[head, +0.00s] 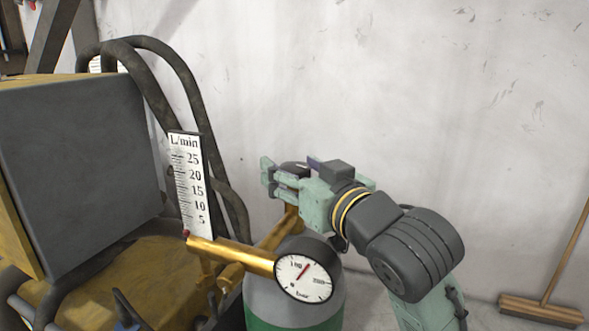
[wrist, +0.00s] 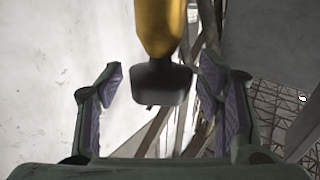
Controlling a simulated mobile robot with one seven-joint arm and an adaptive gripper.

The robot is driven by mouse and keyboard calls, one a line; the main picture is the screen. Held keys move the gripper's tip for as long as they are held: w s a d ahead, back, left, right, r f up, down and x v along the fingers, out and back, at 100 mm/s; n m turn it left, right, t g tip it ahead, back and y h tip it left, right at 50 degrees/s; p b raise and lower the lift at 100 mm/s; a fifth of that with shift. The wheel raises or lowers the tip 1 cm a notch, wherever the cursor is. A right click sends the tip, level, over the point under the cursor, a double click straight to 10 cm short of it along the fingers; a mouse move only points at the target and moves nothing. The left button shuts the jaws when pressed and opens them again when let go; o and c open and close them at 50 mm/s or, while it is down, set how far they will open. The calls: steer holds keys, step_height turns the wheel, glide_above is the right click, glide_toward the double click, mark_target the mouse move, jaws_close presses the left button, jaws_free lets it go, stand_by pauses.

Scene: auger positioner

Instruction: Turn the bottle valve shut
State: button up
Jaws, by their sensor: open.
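The bottle valve shows in the wrist view as a dark knob (wrist: 162,84) on the end of a brass stem (wrist: 160,25). My gripper (wrist: 163,80) is open, with one finger on each side of the knob and a visible gap on both sides. In the head view my gripper (head: 270,178) is above and behind the pressure gauge (head: 304,279), near the brass fitting. The knob is mostly hidden there by my gripper. The grey and green gas bottle (head: 293,312) stands below the gauge.
A flow scale (head: 188,185) marked L/min rises from the brass pipe (head: 232,254), left of my gripper. A yellow machine with a dark panel (head: 85,175) and thick hoses (head: 170,75) fills the left. A pale wall (head: 400,80) is behind; a broom (head: 541,308) stands right.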

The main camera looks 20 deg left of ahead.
mark_target(302, 176)
steer(key=v, duration=0.7)
steer(key=shift+s+d, duration=0.2)
